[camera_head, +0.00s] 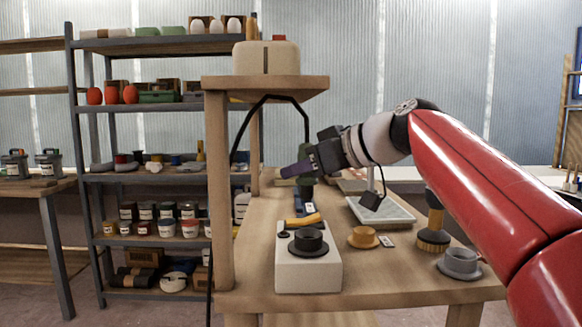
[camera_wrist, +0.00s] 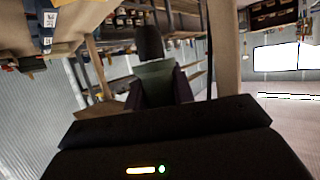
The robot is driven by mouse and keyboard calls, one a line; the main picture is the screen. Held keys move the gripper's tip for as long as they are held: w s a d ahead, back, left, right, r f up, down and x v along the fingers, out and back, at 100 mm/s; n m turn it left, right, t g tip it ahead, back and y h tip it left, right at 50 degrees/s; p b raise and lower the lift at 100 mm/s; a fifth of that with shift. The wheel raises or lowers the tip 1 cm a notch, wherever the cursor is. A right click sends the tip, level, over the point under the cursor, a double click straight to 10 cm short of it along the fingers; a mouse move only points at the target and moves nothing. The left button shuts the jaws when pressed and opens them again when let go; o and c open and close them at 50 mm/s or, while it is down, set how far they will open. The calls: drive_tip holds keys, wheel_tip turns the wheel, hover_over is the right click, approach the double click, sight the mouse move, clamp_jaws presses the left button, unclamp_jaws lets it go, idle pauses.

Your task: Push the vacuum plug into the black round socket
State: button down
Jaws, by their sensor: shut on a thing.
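My gripper (camera_head: 298,170) has purple fingers and is above the bench, behind and above the white box, pointing left. It is shut on the vacuum plug, which shows as a dull green block (camera_wrist: 158,80) between the fingers in the wrist view, with a dark rounded part beyond it. In the head view my gripper hides much of the plug, and a black hose (camera_head: 268,98) runs down behind it. The black round socket (camera_head: 309,241) is on the white box (camera_head: 307,278) at the front of the bench, apart from the plug, its opening facing up.
An orange round socket (camera_head: 363,237) and a grey one (camera_head: 460,262) are to the right of the box. A yellow-handled tool (camera_head: 303,220) lies just behind the black socket. A brush (camera_head: 433,235) and a pale tray (camera_head: 385,212) are on the right. A wooden post (camera_head: 217,200) rises on the left.

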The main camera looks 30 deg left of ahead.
sight(312, 192)
drive_tip(key=shift+f+b, duration=1.85)
drive_tip(key=shift+f, duration=0.65)
drive_tip(key=shift+r, duration=0.2)
drive_tip(key=shift+d, duration=0.25)
drive_tip(key=shift+f+b, duration=2.25)
drive_tip(key=shift+f, duration=0.3)
drive_tip(key=c, duration=1.1)
unclamp_jaws()
drive_tip(key=shift+f, duration=0.1)
drive_tip(key=shift+r, duration=0.2)
